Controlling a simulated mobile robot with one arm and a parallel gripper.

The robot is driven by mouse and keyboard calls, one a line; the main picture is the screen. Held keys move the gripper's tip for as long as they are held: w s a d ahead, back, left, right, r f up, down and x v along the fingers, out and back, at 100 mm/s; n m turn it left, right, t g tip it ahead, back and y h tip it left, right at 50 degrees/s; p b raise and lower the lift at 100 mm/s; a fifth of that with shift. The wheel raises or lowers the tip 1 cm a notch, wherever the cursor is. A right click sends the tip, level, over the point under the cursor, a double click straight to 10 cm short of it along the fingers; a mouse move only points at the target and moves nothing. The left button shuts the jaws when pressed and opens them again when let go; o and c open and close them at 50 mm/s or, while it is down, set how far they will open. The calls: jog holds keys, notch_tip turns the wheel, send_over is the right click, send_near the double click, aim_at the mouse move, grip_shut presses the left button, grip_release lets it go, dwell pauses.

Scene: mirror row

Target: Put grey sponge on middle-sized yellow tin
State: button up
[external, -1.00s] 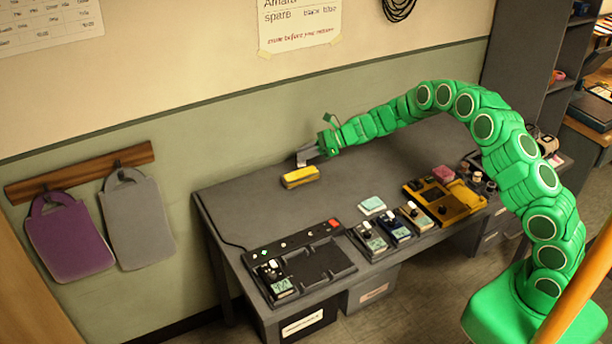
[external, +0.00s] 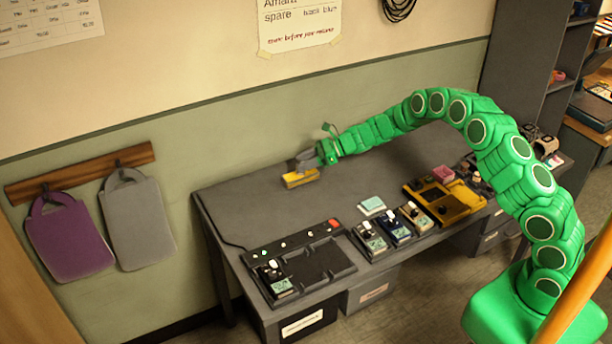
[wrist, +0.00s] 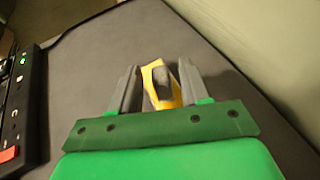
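A small yellow block with a dark grey strip along its top (external: 300,179) lies near the back of the grey desk. I cannot tell whether the strip is the grey sponge or part of the block. My gripper (external: 306,161) is low over it, pointing down. In the wrist view the yellow block (wrist: 155,74) shows between the two grey fingers of my gripper (wrist: 158,68), which stand apart on either side of it. The fingers are close to its sides; contact is not clear. I cannot make out which thing is the middle-sized yellow tin.
On the desk (external: 250,200), a black pedal board (external: 318,262) is at the front left. Several small pedals (external: 396,229) and a pale green block (external: 372,205) are in the middle. A yellow tray (external: 455,207) and a pink block (external: 443,174) are at right. The wall is close behind.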

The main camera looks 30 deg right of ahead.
jog(key=shift+r, duration=0.15)
jog(key=v, duration=1.2)
jog(key=s+a+r+n+g+h, duration=0.1)
jog(key=s+a+r+n+g, duration=0.15)
jog(key=s+r+n, duration=0.8)
jog(key=s+a+r+n+g+h, duration=0.15)
jog(key=s+r+n+g, duration=0.35)
jog(key=s, duration=1.1)
jog(key=s+d+n+h, duration=0.2)
jog(key=s+d+h, duration=0.1)
jog(key=s+d, duration=0.4)
jog(key=s+d+n+h, duration=0.2)
jog(key=s+d, duration=0.5)
jog(key=s, duration=0.7)
jog(key=s+d+r+n+h, duration=0.1)
jog(key=s+d+n+h, duration=0.2)
jog(key=s, duration=0.7)
jog(key=d+h, duration=0.2)
jog(key=d, duration=0.2)
jog(key=shift+s+d, duration=0.25)
jog(key=shift+d, duration=0.05)
